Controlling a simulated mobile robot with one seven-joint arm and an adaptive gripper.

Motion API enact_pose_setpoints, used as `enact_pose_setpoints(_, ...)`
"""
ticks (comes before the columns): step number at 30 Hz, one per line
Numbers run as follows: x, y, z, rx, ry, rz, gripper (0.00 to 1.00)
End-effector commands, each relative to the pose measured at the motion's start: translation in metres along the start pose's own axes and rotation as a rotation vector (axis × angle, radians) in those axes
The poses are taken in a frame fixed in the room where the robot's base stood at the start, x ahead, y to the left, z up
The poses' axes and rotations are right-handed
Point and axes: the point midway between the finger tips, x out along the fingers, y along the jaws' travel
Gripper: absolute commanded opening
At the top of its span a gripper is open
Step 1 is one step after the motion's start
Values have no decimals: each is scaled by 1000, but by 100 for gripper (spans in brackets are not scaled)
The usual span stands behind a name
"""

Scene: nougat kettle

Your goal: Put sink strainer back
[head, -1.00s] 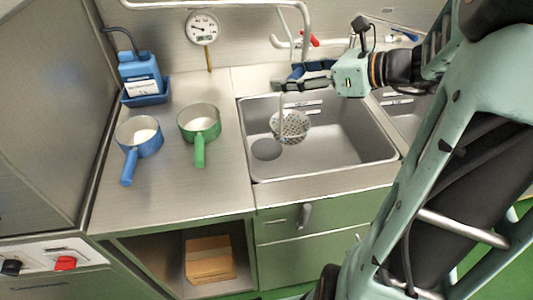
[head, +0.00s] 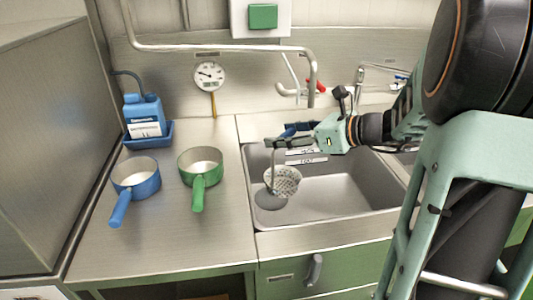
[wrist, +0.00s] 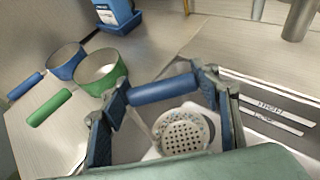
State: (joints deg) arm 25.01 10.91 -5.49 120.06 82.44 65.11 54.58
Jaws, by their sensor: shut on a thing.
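The sink strainer (head: 285,181) is a pale perforated bowl on a thin stem. My gripper (head: 284,141) is shut on its blue handle and holds it hanging over the left part of the steel sink (head: 340,196). In the wrist view, my gripper (wrist: 162,92) has the blue handle (wrist: 165,90) between its fingers, with the perforated bowl (wrist: 184,133) below. The round dark drain (head: 270,201) in the sink floor lies just below and left of the bowl in the head view; the bowl partly covers it. The bowl appears raised above the floor.
A blue pan (head: 136,178) and a green pan (head: 201,172) stand on the counter left of the sink. A blue canister (head: 144,116) sits in a blue tray behind them. A pipe (head: 220,48) and a dial thermometer (head: 210,76) are at the back wall.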

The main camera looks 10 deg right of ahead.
Motion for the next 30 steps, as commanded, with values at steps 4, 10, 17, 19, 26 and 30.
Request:
enact_pose_setpoints(4, 36, -15, -15, 2, 1, 3, 2)
enact_pose_setpoints(10, 64, -27, -31, 0, 0, 0, 2)
enact_pose_setpoints(17, 77, -32, -38, -1, -1, 1, 2)
enact_pose_setpoints(19, 84, -33, -44, 0, 0, 1, 2)
enact_pose_setpoints(26, 92, -34, -68, -1, -1, 0, 2)
enact_pose_setpoints(30, 92, -34, -66, -2, -1, -1, 2)
